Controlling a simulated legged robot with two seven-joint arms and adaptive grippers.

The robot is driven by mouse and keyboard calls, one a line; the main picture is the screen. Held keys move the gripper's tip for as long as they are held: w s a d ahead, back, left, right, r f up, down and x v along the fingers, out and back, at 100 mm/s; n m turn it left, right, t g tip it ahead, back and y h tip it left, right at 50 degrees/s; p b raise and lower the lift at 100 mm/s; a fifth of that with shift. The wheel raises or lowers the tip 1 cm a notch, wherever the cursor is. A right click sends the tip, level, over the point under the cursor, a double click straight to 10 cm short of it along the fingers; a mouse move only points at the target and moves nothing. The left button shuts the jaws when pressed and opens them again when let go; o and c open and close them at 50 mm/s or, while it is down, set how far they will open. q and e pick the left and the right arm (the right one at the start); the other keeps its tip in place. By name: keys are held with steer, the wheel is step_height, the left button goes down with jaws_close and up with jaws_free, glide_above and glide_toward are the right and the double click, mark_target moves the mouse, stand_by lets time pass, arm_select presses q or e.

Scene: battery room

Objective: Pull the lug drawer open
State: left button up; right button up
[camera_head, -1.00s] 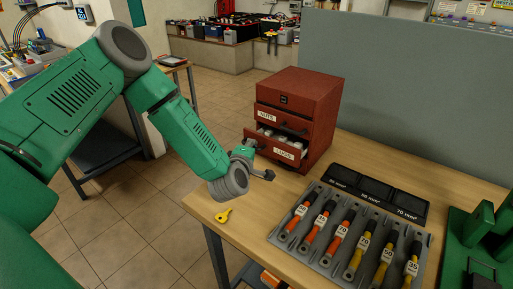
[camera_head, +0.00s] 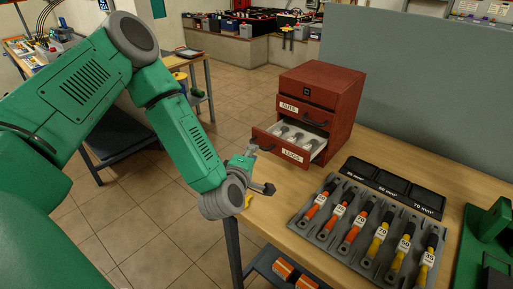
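The lug drawer (camera_head: 291,153), labelled LUGS, is the lower drawer of a red cabinet (camera_head: 325,85) on the wooden bench. It stands well out of the cabinet, and its pale inside shows dark small items in compartments. Its dark handle (camera_head: 263,146) is at the left of its front. My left gripper (camera_head: 259,171) is just in front of the drawer's left front corner, with its fingers apart and one fingertip close to the handle. I cannot tell whether that finger touches it. My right gripper is not in view.
The NUTS drawer (camera_head: 303,110) above is shut. A grey tray (camera_head: 298,222) of several orange- and yellow-handled tools lies in front. Dark labelled bins (camera_head: 392,184) and a green device (camera_head: 486,250) are at the right.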

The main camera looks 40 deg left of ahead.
arm_select(q)
steer(key=v, duration=0.3)
steer(key=a+v, duration=0.1)
steer(key=v, duration=0.1)
steer(key=shift+s+d+f, duration=0.1)
steer(key=shift+s, duration=0.4)
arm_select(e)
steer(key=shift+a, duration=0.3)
